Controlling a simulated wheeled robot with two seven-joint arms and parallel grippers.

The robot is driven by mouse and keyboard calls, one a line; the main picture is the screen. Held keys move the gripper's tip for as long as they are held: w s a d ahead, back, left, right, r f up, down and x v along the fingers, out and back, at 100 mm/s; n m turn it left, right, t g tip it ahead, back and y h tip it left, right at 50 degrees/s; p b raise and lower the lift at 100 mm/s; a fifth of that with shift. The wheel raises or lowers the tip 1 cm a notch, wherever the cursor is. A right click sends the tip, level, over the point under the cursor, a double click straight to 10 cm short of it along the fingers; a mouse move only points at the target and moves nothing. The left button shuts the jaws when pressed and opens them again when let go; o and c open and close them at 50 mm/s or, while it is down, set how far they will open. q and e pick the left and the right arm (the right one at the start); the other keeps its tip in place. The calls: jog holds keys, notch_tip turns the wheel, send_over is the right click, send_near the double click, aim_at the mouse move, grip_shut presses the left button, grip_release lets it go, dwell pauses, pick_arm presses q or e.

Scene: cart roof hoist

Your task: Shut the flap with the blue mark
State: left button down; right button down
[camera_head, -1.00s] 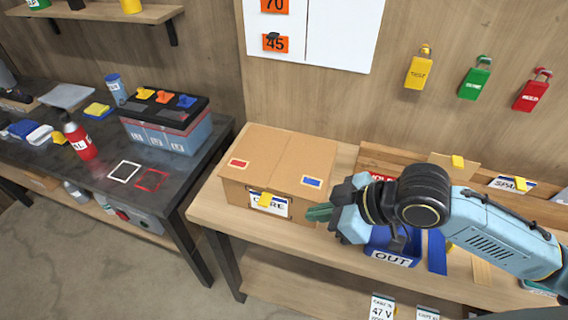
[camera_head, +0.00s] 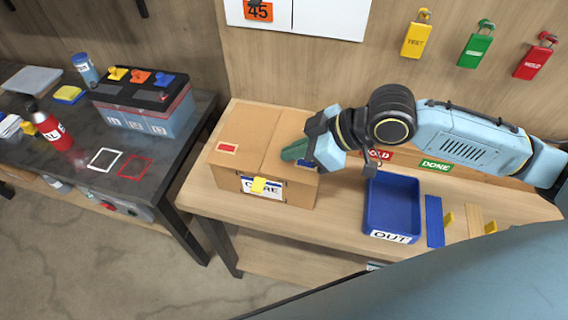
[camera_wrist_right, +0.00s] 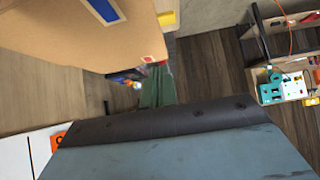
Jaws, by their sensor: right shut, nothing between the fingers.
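A cardboard box (camera_head: 240,190) stands on the wooden bench, its top made of two flaps. The left flap (camera_head: 240,125) bears a red mark and looks level. The right flap (camera_head: 281,133) bears the blue mark (camera_head: 303,163), which my right gripper partly hides. This flap looks roughly level, but I cannot tell whether it is fully down. My right gripper (camera_head: 294,150) is shut and empty, its green fingers over the flap or touching it. The wrist view shows the blue mark (camera_wrist_right: 103,9) on cardboard and the green fingers (camera_wrist_right: 157,88) near its edge. My left gripper is out of view.
A blue OUT tray (camera_head: 392,205) stands right of the box. Blue (camera_head: 435,221) and wooden strips lie beyond it. A dark table (camera_head: 95,185) at left holds a battery (camera_head: 150,108) and a red bottle (camera_head: 50,128). Padlocks hang on the wall.

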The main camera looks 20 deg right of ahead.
aim_at(270, 171)
jog(key=f, duration=0.1)
jog(key=a+f, duration=0.1)
jog(key=f, duration=0.1)
jog(key=w+f, duration=0.1)
jog(key=shift+a+f, duration=0.3)
jog(key=shift+f, duration=0.1)
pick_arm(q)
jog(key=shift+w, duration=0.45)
pick_arm(e)
jog(key=shift+w+f, duration=0.1)
jog(key=shift+f, duration=0.3)
